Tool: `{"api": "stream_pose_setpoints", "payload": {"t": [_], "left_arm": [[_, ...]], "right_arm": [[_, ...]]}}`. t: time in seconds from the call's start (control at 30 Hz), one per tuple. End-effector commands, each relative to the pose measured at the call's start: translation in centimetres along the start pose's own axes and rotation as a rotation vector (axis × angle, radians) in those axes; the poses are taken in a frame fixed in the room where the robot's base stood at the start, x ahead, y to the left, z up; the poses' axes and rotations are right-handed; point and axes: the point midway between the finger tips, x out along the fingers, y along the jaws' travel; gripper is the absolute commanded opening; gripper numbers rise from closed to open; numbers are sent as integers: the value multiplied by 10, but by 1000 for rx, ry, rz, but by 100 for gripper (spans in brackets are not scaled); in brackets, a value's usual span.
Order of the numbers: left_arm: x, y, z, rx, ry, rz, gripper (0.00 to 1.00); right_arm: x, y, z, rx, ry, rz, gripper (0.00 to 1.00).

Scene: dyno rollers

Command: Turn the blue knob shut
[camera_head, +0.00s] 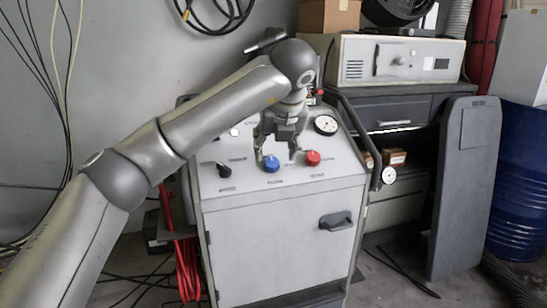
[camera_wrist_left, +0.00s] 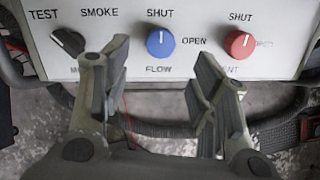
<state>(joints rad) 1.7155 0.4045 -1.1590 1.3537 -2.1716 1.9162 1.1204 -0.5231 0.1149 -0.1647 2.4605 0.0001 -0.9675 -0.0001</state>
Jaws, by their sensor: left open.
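The blue knob (camera_head: 271,163) sits on the sloped top panel of a grey cabinet. In the left wrist view the blue knob (camera_wrist_left: 160,43) is between the labels SHUT above, OPEN to its right and FLOW below. A pale mark shows on its face, pointing roughly up toward SHUT. My left gripper (camera_head: 277,153) is open and empty over the panel, close to the blue knob. In the left wrist view its fingers (camera_wrist_left: 161,64) stand apart, on either side of the knob in the picture. Contact is not visible. My right gripper is not in view.
A red knob (camera_head: 312,158) is right of the blue one, and a black knob (camera_head: 224,170) is left. A round gauge (camera_head: 326,125) sits farther back on the panel. The cabinet (camera_head: 275,245) has a dark door handle (camera_head: 336,221). Red hose (camera_head: 187,268) hangs at its left.

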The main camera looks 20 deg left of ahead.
Motion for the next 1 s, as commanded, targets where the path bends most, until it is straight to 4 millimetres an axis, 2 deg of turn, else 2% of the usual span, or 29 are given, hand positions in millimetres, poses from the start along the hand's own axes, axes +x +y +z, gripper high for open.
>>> {"api": "stream_pose_setpoints", "payload": {"t": [0.1,0.3,0.5,0.77,0.87,0.97,1.0], "left_arm": [[-24,-1,0,1,-2,-2,54],[-48,0,0,-1,0,0,54],[-54,0,0,0,0,0,54],[-50,-5,-4,13,9,-14,54],[-38,-26,-22,73,49,-88,54],[-20,-68,-60,176,130,-246,54],[-14,-87,-81,221,173,-332,54]], "right_arm": [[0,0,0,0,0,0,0],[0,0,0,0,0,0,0],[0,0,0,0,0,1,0],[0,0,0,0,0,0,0],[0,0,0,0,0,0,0],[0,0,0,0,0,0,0],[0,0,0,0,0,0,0]]}}
